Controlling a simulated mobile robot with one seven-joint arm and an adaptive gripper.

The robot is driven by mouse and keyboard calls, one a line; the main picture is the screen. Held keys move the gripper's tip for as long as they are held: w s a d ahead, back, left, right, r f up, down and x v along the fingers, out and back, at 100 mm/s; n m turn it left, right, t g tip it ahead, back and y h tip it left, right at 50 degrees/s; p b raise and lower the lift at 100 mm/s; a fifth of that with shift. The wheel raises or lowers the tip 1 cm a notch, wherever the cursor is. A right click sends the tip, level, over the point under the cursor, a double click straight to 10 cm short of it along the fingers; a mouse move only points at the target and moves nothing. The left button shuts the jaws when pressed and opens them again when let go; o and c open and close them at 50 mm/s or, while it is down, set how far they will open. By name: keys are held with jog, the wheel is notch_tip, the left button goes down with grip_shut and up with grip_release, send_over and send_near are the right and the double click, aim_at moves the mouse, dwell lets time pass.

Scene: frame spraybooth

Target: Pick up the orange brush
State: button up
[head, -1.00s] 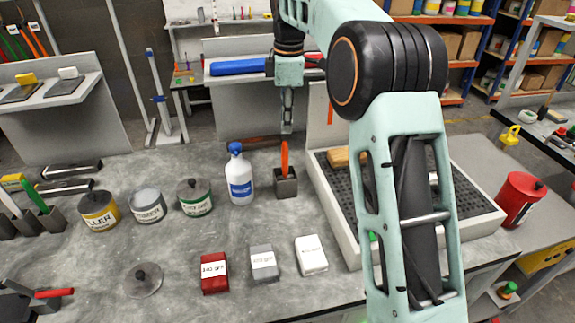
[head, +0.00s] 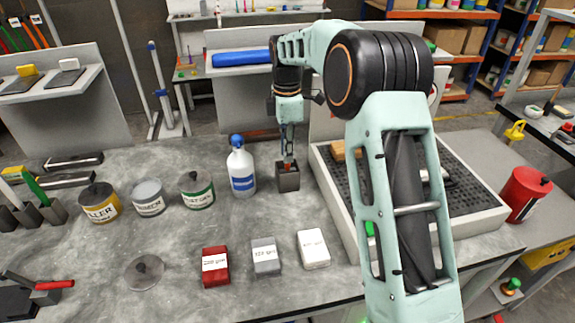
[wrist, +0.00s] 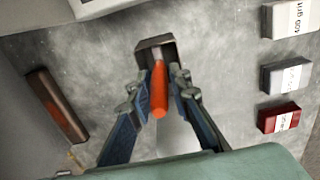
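The orange brush (wrist: 159,92) stands handle up in a small dark grey square holder (head: 288,180) on the bench. Its lower end is hidden inside the holder. My gripper (head: 288,153) points down directly above the holder, with its fingers on either side of the handle. In the wrist view my gripper (wrist: 161,78) has one fingertip left and one right of the orange handle, very close to it. The fingers look open, with narrow gaps to the handle. The holder also shows in the wrist view (wrist: 151,43).
A white spray bottle (head: 241,170) with a blue cap stands close left of the holder. A tray with a dark grid (head: 330,190) is close on the right. Several tins stand further left. Red (head: 215,265), grey (head: 265,256) and white (head: 313,248) grit blocks lie in front.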

aim_at(287, 170)
notch_tip(287, 170, down, 4)
jog(key=shift+f, duration=0.15)
jog(key=shift+c, duration=0.7)
grip_shut()
